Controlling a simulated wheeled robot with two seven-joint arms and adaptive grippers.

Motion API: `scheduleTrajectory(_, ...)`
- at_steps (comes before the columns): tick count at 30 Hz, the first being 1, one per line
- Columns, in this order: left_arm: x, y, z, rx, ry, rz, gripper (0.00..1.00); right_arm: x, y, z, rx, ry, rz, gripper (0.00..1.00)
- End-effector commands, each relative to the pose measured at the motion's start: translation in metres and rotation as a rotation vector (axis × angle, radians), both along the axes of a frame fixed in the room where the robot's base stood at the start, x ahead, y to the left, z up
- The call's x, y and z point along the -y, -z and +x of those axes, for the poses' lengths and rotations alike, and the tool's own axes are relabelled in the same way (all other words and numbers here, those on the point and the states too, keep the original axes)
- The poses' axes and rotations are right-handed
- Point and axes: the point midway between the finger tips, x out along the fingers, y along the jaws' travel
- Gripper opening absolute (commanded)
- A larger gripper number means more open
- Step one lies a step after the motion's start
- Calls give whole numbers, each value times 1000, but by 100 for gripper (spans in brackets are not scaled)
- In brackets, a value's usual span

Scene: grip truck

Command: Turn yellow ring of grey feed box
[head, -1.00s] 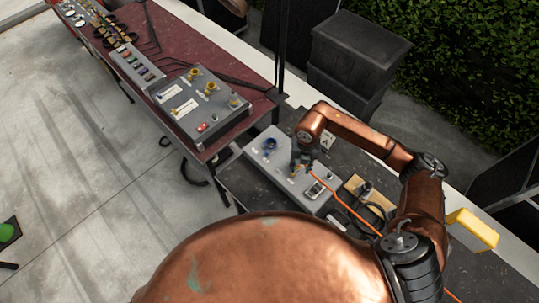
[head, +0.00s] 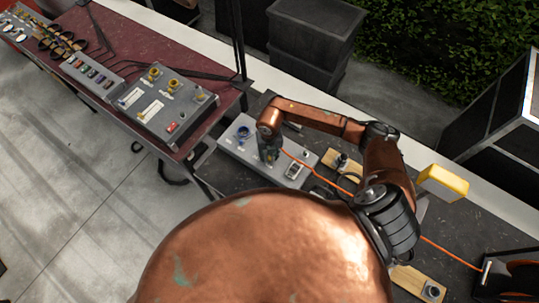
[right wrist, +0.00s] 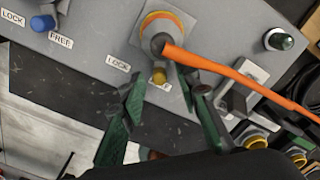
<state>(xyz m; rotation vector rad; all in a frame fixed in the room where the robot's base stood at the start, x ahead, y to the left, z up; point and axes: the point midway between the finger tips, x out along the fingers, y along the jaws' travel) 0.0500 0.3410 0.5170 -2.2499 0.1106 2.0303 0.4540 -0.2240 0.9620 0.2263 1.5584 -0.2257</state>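The grey feed box (head: 232,146) sits on the dark table below my right arm; its top fills much of the right wrist view (right wrist: 110,35). The yellow ring (right wrist: 150,20) surrounds a connector where an orange cable (right wrist: 235,75) enters. In the head view my right gripper (head: 270,157) hides the ring. My left gripper is out of view.
A blue ring (right wrist: 42,22) sits on the same box, left of the yellow one. A larger grey control box (head: 165,105) stands on the red table at left. A wooden block (head: 342,165) with a connector and dark cables lies right of the feed box.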

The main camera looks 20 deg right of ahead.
Motion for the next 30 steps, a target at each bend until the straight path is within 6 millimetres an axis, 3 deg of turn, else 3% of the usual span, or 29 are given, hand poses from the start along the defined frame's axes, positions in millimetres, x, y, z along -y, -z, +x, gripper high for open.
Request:
scheduleTrajectory(2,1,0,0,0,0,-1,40,0,0,0,0,0,0,29)
scheduleTrajectory(15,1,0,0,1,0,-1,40,0,0,0,0,0,0,0)
scheduleTrajectory(30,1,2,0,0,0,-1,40,-2,0,2,0,57,0,0)
